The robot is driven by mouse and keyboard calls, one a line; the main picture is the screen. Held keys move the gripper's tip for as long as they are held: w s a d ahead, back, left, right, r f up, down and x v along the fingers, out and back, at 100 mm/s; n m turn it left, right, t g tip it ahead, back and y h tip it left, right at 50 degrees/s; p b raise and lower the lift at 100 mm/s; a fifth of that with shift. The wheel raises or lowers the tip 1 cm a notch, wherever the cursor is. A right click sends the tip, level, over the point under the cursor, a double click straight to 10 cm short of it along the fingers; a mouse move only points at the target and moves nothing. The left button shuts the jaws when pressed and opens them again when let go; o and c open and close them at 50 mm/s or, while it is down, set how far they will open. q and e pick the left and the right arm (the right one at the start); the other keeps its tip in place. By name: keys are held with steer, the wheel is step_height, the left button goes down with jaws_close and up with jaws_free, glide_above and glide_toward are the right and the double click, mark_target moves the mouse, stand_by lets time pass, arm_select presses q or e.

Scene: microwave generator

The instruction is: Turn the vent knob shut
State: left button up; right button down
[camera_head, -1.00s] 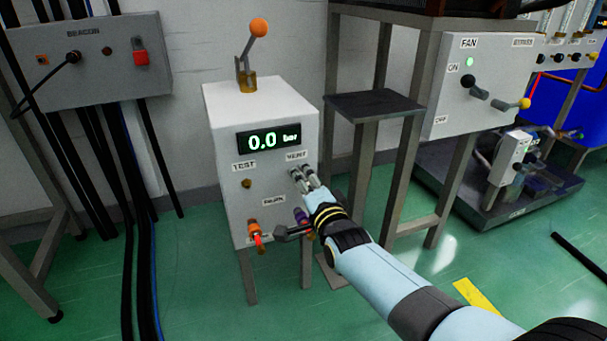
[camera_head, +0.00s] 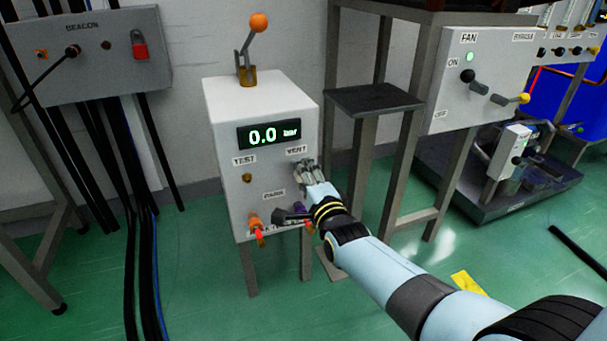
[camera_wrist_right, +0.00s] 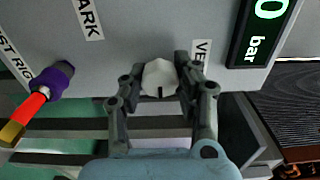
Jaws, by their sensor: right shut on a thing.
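The vent knob (camera_wrist_right: 159,78) is pale, round and has a dark index mark; it sits between the fingers of my right gripper (camera_wrist_right: 160,84) in the right wrist view. The fingers are shut on it from both sides. In the head view my right gripper (camera_head: 305,172) reaches the front of the white box (camera_head: 225,205), just below the VENT label (camera_head: 297,149), and its fingers hide the knob. The display (camera_head: 269,134) reads 0.0 bar. My left gripper is not in view.
A brass TEST fitting (camera_head: 247,178) is left on the same face. Below are an orange connector (camera_head: 254,222), a dark grey parked part (camera_head: 290,215) and a purple connector (camera_wrist_right: 62,70). An orange-balled lever (camera_head: 258,24) stands on top. A dark stand (camera_head: 372,101) is close on the right.

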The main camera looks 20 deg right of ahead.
steer(key=shift+f, duration=0.1)
steer(key=c, duration=0.9)
jaws_free()
steer(key=shift+c, duration=0.2)
steer(key=s, duration=1.2)
steer(key=shift+d, duration=0.2)
